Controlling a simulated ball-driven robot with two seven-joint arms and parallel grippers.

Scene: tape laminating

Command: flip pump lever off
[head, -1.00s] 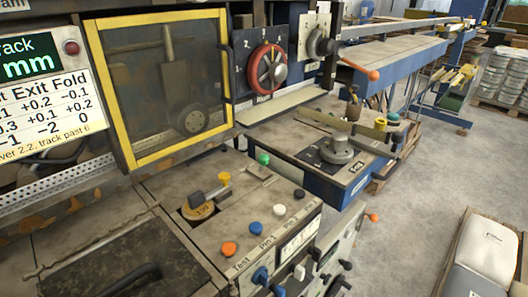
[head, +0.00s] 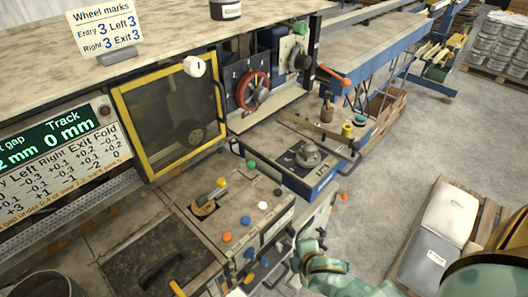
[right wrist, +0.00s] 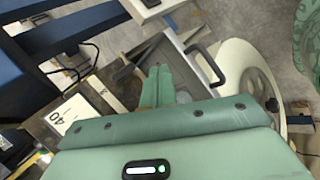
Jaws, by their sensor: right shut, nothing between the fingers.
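The machine's control panel (head: 245,205) shows in the head view, with colored knobs on top and several small levers and knobs, blue ones (head: 249,253) among them, along its front edge. I cannot read any label there, so I cannot tell which one is the pump lever. My right gripper's arm comes in from the lower right in the head view, its green end close to the panel's front right side. In the right wrist view the right gripper (right wrist: 157,84) has its green fingers together, with nothing held. My left gripper is not in view.
A yellow-framed window (head: 172,95) and a red handwheel (head: 252,91) stand behind the panel. A round dial (head: 308,156) sits on the bench to the right. Grey floor between is clear.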

